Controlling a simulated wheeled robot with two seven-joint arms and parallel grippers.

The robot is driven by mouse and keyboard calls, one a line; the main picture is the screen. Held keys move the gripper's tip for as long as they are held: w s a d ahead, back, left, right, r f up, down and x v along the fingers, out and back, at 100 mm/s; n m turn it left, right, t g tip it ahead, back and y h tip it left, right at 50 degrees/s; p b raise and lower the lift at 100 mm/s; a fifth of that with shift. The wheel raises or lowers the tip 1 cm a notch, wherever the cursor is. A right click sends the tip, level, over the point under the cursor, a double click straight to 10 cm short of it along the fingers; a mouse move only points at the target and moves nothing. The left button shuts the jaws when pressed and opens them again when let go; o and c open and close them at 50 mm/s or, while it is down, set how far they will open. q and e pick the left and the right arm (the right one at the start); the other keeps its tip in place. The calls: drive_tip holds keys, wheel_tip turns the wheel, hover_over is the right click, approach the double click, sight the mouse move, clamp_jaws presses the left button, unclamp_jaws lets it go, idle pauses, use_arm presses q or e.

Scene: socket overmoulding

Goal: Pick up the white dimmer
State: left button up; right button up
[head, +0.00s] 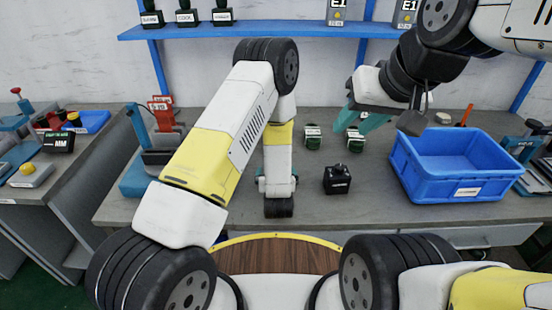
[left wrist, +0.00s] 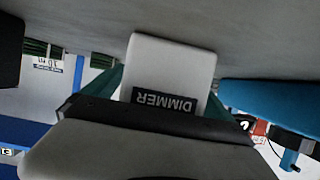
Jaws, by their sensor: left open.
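The white dimmer (left wrist: 178,62) fills the middle of the left wrist view, its black DIMMER label upside down. My left gripper (left wrist: 160,92) is open, with a teal finger showing on each side of the dimmer. I cannot tell whether the fingers touch it. In the head view my left forearm hides the dimmer and most of the left gripper. My right gripper (head: 353,123) is raised above the table at the right, its teal fingers apart and nothing seen between them.
A black switch block (head: 337,181) and two green-and-white blocks (head: 313,137) (head: 355,141) stand on the grey table (head: 235,207). A blue crate (head: 457,188) stands at the right. A teal press-like tool (head: 143,172) is at the left. A blue shelf (head: 265,30) runs along the back.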

use_arm(q)
drive_tip(key=c, duration=1.5)
drive_tip(key=shift+c, duration=0.2)
drive_tip(key=shift+w+r, duration=0.1)
drive_tip(key=shift+r, duration=0.05)
